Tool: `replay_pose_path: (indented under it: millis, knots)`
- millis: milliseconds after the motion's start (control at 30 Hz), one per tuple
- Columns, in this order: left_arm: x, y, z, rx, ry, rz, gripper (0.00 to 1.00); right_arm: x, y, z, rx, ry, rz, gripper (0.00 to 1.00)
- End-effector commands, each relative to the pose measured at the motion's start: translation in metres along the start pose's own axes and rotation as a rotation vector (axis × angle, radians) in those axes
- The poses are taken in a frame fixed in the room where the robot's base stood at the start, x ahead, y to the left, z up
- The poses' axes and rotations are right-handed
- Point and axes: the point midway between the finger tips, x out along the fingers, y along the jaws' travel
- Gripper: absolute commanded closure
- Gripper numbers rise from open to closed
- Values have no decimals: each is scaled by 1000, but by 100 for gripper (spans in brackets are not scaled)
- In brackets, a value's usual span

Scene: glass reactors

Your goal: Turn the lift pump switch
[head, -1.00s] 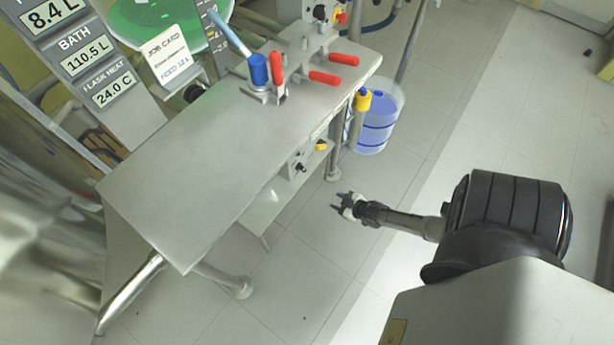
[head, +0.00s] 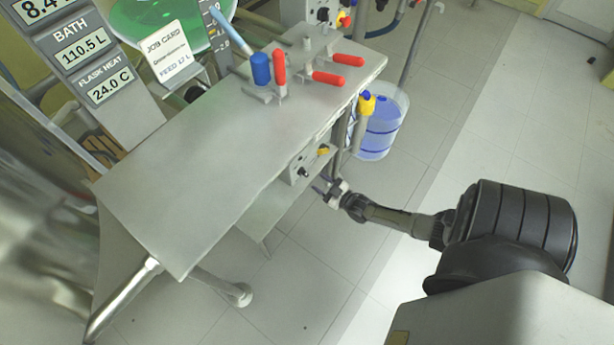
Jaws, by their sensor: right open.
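A small grey control box (head: 303,166) sits under the right edge of the steel bench. Its face carries a black knob (head: 304,172) and a yellow part (head: 323,151). I cannot read a label on it. A second panel with a black knob (head: 322,14) and a red button (head: 344,20) stands at the top; I cannot tell which holds the lift pump switch. My right gripper (head: 323,188) is open and empty, just below and right of the box under the bench, with its fingers pointing towards it. My left gripper is not in view.
A clear bucket of bluish liquid (head: 382,125) stands on the floor beyond my right gripper. A bench leg is close by. The floor at right is open.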

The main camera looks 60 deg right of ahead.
Motion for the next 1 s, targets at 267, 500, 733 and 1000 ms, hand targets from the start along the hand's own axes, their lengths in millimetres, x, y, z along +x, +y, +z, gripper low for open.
replay_pose_path:
  millis: [267, 500, 733, 1000]
  knots:
    - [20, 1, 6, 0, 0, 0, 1, 44, -1, 2, 1, 1, 0, 57]
    - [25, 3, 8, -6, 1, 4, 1, 61, 0, 1, 0, -1, -1, 57]
    - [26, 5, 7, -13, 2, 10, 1, 64, 0, 0, 0, -1, -1, 57]
    - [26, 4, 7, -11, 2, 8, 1, 64, 0, 0, 1, -1, -1, 68]
